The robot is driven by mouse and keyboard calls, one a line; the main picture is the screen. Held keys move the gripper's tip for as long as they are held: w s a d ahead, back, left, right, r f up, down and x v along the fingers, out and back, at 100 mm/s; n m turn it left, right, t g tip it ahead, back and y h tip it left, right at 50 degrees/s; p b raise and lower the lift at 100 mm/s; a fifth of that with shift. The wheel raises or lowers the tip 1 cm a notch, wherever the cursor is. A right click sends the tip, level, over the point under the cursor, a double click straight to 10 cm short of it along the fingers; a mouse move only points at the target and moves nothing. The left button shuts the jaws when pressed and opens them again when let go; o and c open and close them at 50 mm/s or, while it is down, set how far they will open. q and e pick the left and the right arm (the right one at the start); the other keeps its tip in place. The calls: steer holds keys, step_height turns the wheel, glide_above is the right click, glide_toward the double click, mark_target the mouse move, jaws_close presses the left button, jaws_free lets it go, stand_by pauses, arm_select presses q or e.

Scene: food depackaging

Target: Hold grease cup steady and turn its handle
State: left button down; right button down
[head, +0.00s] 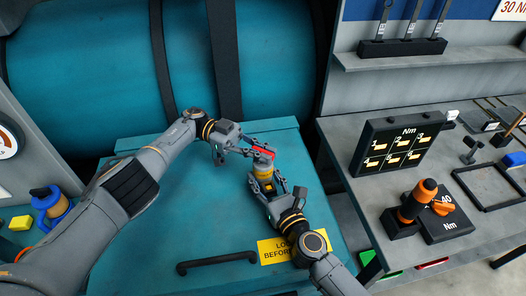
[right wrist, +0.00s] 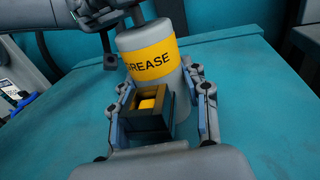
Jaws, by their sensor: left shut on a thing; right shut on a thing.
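The grease cup (head: 264,172) stands upright on the teal cabinet top, a grey cylinder with a yellow band. In the right wrist view its yellow label reads GREASE (right wrist: 150,62). The cup's red handle (head: 263,151) is at its top. My left gripper (head: 248,152) comes in from the left and is shut on the handle; its fingertips are small in the head view. My right gripper (head: 270,187) is shut on the cup from the front. In the right wrist view its fingers flank a dark square block with a yellow centre (right wrist: 147,106) in front of the cup.
The teal cabinet top (head: 150,240) has a black bar handle (head: 217,262) and a yellow warning label (head: 275,250) near the front. A grey bench (head: 345,205) at right holds a Nm display (head: 397,146) and an orange-black tool (head: 417,202).

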mark_target(262, 150)
arm_select(q)
steer(key=shift+f, duration=0.2)
steer(key=c, duration=1.4)
jaws_free()
steer(key=shift+o, duration=0.2)
steer(key=shift+r, duration=0.25)
step_height(262, 150, up, 10)
steer(key=shift+w+a+f, duration=0.1)
steer(key=shift+f, duration=0.05)
